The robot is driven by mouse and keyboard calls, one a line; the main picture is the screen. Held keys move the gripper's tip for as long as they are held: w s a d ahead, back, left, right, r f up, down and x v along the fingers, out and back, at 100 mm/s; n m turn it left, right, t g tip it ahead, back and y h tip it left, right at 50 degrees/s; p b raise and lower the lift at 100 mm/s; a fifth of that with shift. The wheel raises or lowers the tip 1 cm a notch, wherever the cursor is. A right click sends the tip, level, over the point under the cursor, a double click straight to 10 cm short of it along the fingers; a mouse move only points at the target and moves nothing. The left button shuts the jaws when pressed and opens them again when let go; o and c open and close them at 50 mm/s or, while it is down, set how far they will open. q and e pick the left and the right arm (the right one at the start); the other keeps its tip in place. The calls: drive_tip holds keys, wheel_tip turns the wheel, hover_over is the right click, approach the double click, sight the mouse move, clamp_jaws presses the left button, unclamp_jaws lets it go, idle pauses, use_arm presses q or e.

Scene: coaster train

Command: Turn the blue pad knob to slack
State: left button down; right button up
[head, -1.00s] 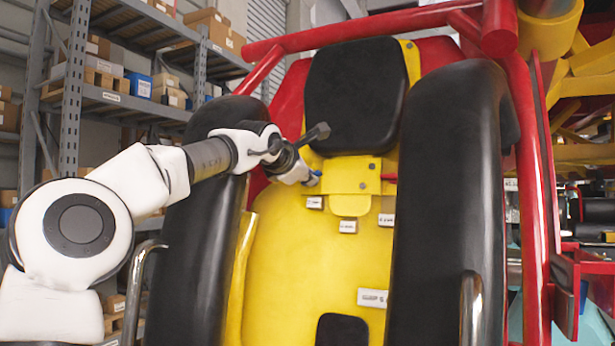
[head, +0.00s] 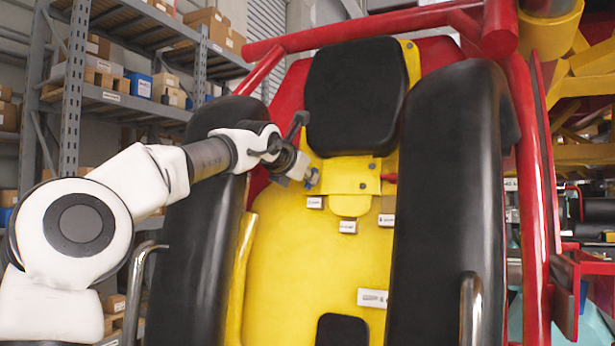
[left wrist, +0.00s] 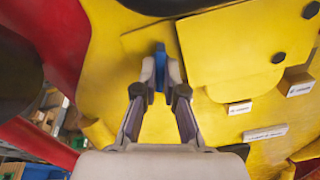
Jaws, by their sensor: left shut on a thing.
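The blue pad knob (left wrist: 159,68) stands out from the yellow seat back in the left wrist view. My left gripper (left wrist: 160,85) is shut on it, with one finger on each side of the blue piece. In the head view my left gripper (head: 312,177) is at the left edge of the yellow plate (head: 350,172), below the black headrest (head: 355,95). The knob is mostly hidden by the fingers there. A small white label (head: 315,202) sits just below the gripper. My right gripper is in neither view.
Thick black padded bars (head: 447,200) flank the yellow seat (head: 300,270). A red knob (head: 389,178) is on the plate's right side. Other labels (head: 347,227) are below the plate. Red frame tubes (head: 533,190) rise at the right. Shelves (head: 135,105) with boxes stand behind at left.

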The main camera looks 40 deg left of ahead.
use_arm(q)
drive_tip(key=shift+n, duration=0.6)
drive_tip(key=c, duration=1.3)
unclamp_jaws()
drive_tip(key=shift+o, duration=0.2)
